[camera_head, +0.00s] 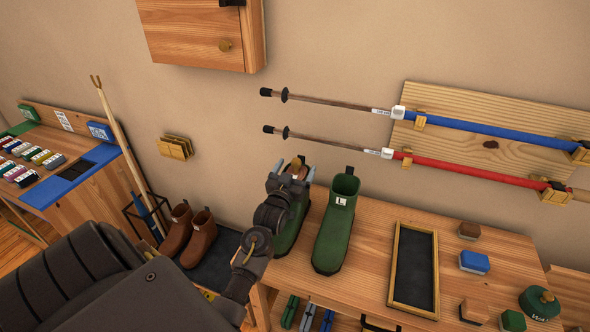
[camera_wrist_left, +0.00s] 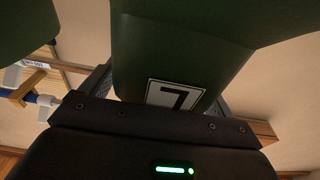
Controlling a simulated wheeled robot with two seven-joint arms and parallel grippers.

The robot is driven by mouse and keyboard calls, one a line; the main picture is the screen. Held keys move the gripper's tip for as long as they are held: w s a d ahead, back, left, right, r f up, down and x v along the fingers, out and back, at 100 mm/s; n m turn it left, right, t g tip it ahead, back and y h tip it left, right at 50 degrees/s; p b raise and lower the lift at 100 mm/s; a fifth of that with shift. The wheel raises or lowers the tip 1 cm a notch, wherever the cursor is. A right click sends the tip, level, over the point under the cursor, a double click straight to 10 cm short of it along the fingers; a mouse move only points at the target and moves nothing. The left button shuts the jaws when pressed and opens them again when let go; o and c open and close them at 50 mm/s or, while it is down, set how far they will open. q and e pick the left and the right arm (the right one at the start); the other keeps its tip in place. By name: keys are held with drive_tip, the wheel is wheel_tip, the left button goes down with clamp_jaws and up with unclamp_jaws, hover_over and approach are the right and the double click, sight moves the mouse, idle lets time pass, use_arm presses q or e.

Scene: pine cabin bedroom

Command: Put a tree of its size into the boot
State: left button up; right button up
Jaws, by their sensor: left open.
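Two green boots stand on the wooden bench. The right boot (camera_head: 335,228) is upright, its opening clear, with a white label marked L on its shaft. The other boot (camera_head: 291,232) is beside it on the left, mostly hidden behind my left arm. My left gripper (camera_head: 296,167) is open at the top of this left boot. A small brown piece shows between the fingertips; I cannot tell what it is. In the left wrist view, a green boot shaft (camera_wrist_left: 185,50) with an upside-down L-like label fills the space before the gripper. My right gripper is not in view.
A black tray (camera_head: 414,268) with a wooden rim lies right of the boots, with several small blocks beyond it. Brown boots (camera_head: 190,232) stand on a dark mat at left. Blue and red poles (camera_head: 480,132) hang on the wall. Green and blue items (camera_head: 308,316) sit below the benchtop.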

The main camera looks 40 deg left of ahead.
use_arm(q)
drive_tip(key=b+v, duration=0.2)
drive_tip(key=v, duration=0.8)
drive_tip(key=shift+s+d+b, duration=0.15)
drive_tip(key=shift+s+b, duration=0.15)
drive_tip(key=shift+s, duration=0.1)
idle(0.4)
